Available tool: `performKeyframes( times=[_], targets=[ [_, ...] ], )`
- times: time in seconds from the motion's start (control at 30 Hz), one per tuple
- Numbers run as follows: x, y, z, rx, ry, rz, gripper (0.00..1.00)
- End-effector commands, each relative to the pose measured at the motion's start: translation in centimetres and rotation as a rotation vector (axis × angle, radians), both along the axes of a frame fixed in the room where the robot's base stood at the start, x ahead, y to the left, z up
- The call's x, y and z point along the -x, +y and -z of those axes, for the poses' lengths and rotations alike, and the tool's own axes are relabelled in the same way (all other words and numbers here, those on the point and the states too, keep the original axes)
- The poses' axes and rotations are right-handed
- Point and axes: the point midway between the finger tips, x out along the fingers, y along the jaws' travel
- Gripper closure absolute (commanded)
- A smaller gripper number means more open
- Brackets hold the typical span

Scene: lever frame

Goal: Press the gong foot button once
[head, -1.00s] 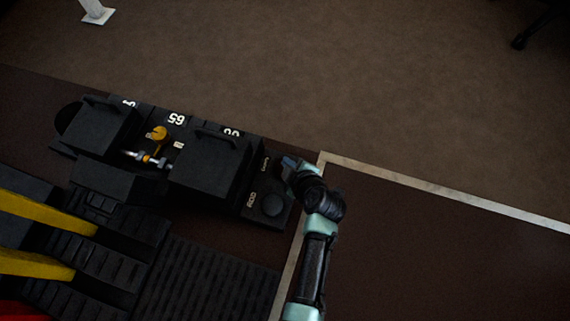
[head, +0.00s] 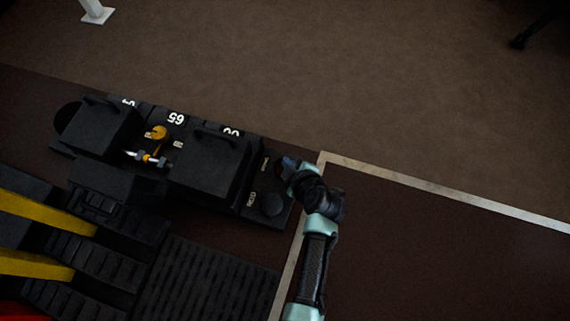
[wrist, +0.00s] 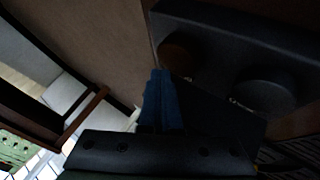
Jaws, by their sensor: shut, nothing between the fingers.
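The black control box (head: 232,207) has two round buttons at its right end. The black button (head: 271,204) shows in the head view, and also in the wrist view (wrist: 264,89). A brownish round button (wrist: 180,50) shows in the wrist view; my gripper covers it in the head view. Each has a small label beside it, too blurred to read, so I cannot tell which is the gong. My gripper (head: 285,163) is over the far right corner of the box. Its shut, empty fingers (wrist: 159,76) show beside the brownish button, nearer to it than to the black one; contact cannot be told.
Black housings with handles (head: 208,160) and a yellow-and-metal fitting (head: 155,145) stand left of the buttons. Yellow levers (head: 45,210) and ribbed treads (head: 205,275) lie nearer.

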Motion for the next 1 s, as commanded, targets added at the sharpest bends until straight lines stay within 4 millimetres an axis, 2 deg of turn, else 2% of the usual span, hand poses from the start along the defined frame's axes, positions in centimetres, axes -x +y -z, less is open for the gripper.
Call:
performKeyframes(
  times=[0.1, 1.0],
  targets=[
    [0.01, 0.0, 0.64, 0.0, 0.0, 0.0, 1.0],
    [0.0, 0.01, 1.17, 0.0, 0.0, 0.0, 1.0]
  ],
)
